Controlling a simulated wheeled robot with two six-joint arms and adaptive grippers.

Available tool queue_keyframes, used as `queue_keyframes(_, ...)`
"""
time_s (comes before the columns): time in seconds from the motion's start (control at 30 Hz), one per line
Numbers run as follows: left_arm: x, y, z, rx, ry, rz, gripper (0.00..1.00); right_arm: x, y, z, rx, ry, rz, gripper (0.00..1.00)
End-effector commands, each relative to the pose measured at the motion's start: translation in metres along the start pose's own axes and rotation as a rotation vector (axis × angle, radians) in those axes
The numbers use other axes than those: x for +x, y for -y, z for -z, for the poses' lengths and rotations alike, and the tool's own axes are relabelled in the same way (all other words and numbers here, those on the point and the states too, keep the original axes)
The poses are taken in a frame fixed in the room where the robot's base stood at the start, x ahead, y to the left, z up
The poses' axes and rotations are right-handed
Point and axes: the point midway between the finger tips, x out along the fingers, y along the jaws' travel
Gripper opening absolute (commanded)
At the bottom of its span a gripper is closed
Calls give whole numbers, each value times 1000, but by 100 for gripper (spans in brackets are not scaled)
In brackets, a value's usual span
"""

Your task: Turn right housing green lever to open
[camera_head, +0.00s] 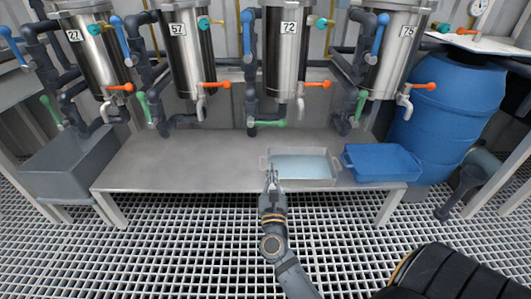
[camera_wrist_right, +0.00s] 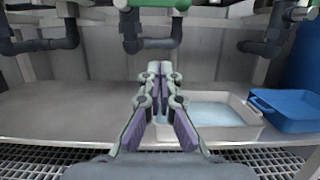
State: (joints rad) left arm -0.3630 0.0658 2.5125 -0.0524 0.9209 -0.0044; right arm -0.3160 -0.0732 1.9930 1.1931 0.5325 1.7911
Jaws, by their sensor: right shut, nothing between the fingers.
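Four steel housings stand in a row; the rightmost is the housing marked 75 (camera_head: 396,52). Its green lever (camera_head: 358,106) points down and slants beside dark piping. The housing marked 72 (camera_head: 286,55) has a green lever (camera_head: 270,123) lying horizontal, low on its pipe. A green lever (camera_wrist_right: 165,3) crosses the top edge of the right wrist view, beyond the fingertips and apart from them. My right gripper (camera_head: 271,178) is shut and empty, over the bench front by the pale tray; its fingers meet in the wrist view (camera_wrist_right: 158,68). My left gripper is out of view.
A pale tray of liquid (camera_head: 331,167) and a blue tray (camera_head: 383,163) sit on the grey bench (camera_head: 180,165). A blue barrel (camera_head: 450,105) stands at right. Orange levers (camera_head: 318,84) and taps project above the bench. The bench's left half is clear.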

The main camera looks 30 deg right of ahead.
Motion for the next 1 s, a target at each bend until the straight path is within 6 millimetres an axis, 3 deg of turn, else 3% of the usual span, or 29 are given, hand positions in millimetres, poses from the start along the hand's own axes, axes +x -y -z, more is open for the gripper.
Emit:
queue_keyframes(0.17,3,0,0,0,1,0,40,7,0,-3,0,2,-1,0)
queue_keyframes(0.27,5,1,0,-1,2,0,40,22,-1,-4,-2,4,-2,0)
queue_keyframes(0.67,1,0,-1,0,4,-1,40,105,0,-4,-5,3,-1,0)
queue_keyframes(0.8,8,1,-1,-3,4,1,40,108,-1,-28,-3,1,-2,0)
queue_keyframes(1.0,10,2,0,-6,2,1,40,110,-1,-40,-5,-1,-2,0)
